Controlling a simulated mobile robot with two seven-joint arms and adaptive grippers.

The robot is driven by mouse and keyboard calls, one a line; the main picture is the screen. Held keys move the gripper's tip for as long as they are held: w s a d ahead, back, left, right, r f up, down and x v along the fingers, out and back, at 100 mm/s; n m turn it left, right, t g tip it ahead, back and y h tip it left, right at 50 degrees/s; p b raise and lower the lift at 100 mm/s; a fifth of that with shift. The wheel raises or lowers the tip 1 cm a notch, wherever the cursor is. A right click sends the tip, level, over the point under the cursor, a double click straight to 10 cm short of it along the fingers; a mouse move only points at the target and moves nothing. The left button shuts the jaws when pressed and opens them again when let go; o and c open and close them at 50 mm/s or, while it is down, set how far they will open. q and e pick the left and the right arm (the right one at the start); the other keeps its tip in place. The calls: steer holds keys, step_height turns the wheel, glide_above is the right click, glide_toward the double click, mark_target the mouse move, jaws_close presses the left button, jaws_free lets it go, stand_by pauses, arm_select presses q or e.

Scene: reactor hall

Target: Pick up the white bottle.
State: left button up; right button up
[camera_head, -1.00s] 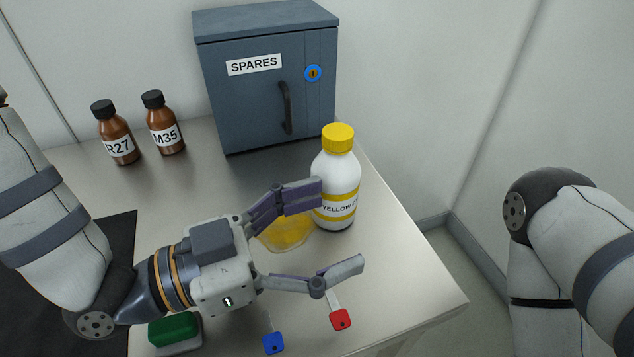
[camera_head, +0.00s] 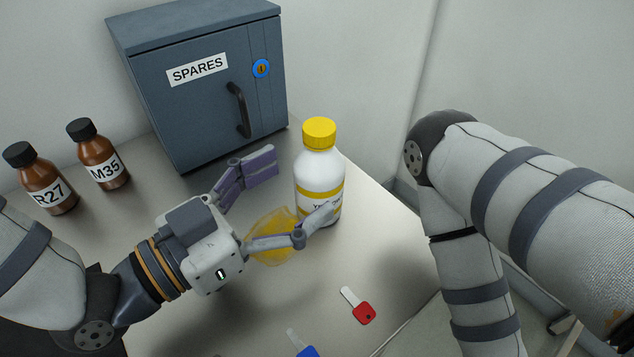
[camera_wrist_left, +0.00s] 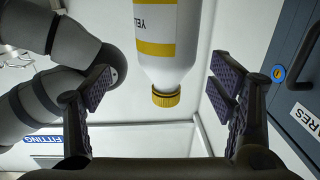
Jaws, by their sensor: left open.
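The white bottle (camera_head: 318,172) with a yellow cap and yellow label bands stands upright on the bench, close to its right edge. My left gripper (camera_head: 303,186) is open with its fingers spread toward the bottle. One finger lies behind and to the left of the bottle, and the other crosses in front of its lower label. In the left wrist view the bottle (camera_wrist_left: 168,35) appears upside down between the two open fingers (camera_wrist_left: 160,82), with a gap on each side. My right arm shows at the right, but its gripper is out of view.
A yellow spill (camera_head: 274,248) lies under the left gripper's front finger. A red key (camera_head: 363,311) and a blue key (camera_head: 306,350) lie in front. The grey SPARES cabinet (camera_head: 205,105) stands behind, with brown bottles R27 (camera_head: 45,190) and M35 (camera_head: 98,158) at left.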

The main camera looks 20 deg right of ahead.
mark_target(319, 164)
arm_select(q)
steer(key=x, duration=0.5)
steer(key=shift+w+d, duration=0.15)
steer(key=shift+w, duration=0.4)
steer(key=c, duration=1.4)
steer(key=shift+r, duration=0.1)
steer(key=shift+c, duration=0.5)
arm_select(e)
steer(key=shift+w+a+r, duration=0.1)
